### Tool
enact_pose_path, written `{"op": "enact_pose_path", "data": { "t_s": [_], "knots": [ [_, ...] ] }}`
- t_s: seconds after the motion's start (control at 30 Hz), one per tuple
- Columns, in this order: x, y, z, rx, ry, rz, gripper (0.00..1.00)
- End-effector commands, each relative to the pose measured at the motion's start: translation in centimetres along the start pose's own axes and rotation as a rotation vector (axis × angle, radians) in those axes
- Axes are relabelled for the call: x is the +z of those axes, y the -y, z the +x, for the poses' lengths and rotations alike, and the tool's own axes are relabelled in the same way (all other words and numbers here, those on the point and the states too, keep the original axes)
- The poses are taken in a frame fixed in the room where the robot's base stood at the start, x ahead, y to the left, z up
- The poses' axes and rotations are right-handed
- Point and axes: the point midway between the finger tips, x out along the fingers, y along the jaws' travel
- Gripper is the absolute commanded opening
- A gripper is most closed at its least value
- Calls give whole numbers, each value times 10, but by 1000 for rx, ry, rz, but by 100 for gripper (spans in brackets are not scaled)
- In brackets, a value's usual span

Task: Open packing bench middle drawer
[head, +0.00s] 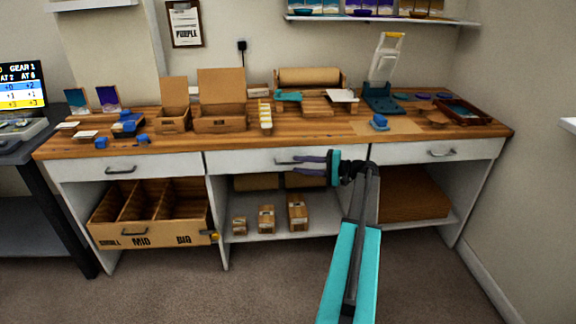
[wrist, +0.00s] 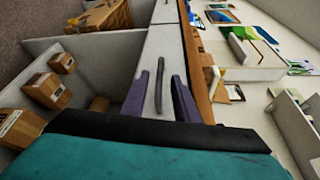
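The middle drawer (head: 235,160) of the packing bench is a white front under the wooden top, flush with its neighbours and shut. Its grey bar handle (head: 284,162) shows just left of my fingertips; the handle also shows in the wrist view (wrist: 159,88). My gripper (head: 295,165) has two purple fingers and is open, in front of the drawer's right half. In the wrist view, my fingers (wrist: 160,76) lie on either side of the handle with gaps to both. Whether the fingertips touch the drawer front is unclear.
The left drawer (head: 85,168) and right drawer (head: 470,150) are shut. Below are a divided cardboard bin (head: 153,239) and several small boxes (head: 297,212) on a shelf. Boxes and a paper roll (head: 310,76) stand on the benchtop (head: 180,147). The floor in front (head: 190,295) is clear.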

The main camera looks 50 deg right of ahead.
Motion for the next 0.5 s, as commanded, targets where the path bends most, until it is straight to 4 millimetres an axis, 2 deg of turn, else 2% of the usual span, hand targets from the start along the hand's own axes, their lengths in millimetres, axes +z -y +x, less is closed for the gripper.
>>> {"op": "enact_pose_path", "data": {
  "t_s": [0.1, 0.3, 0.5],
  "knots": [
    [0, -1, 18, 0, 2, 0, 28],
    [0, 0, 42, 0, 1, 0, 28],
    [0, 0, 53, 0, 0, 0, 28]
  ]
}}
